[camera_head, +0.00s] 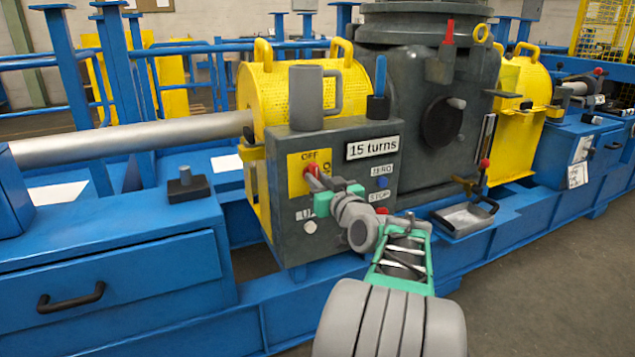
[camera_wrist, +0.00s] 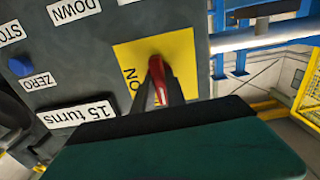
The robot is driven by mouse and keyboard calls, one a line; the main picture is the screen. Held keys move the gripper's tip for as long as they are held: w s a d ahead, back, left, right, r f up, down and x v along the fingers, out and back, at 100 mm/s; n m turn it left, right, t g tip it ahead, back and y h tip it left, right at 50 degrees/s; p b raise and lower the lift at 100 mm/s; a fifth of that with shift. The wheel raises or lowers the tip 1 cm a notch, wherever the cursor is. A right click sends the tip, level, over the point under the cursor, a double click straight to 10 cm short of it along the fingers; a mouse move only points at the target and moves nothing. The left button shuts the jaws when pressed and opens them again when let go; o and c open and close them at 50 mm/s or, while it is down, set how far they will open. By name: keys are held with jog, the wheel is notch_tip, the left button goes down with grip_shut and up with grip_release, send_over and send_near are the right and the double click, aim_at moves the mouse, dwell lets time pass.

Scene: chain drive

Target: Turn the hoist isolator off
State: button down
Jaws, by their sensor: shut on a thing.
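The hoist isolator is a red handle (camera_head: 312,168) on a yellow plate (camera_head: 294,185) at the left of a grey control box (camera_head: 350,215). The plate reads OFF at its top and ON at its right side. My gripper (camera_head: 317,181) reaches in from the lower right and is shut on the red handle. In the wrist view the red handle (camera_wrist: 158,72) lies between my two dark fingers (camera_wrist: 161,92), on the yellow plate (camera_wrist: 185,55). My fingers and the angle hide part of the handle, so I cannot tell exactly which mark it points to.
A "15 turns" label (camera_head: 373,147), a blue ZERO button (camera_head: 382,182) and a STOP label (camera_head: 379,196) sit right of the plate. A grey mug (camera_head: 306,98) and a blue-handled item (camera_head: 379,90) stand on the box. A pale shaft (camera_head: 135,138) runs left.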

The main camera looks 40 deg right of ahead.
jog(key=c, duration=1.4)
grip_release()
jog(key=shift+o, duration=0.2)
jog(key=p+v, duration=0.2)
jog(key=v, duration=0.5)
jog(key=shift+s+a, duration=0.2)
jog(key=shift+s, duration=0.2)
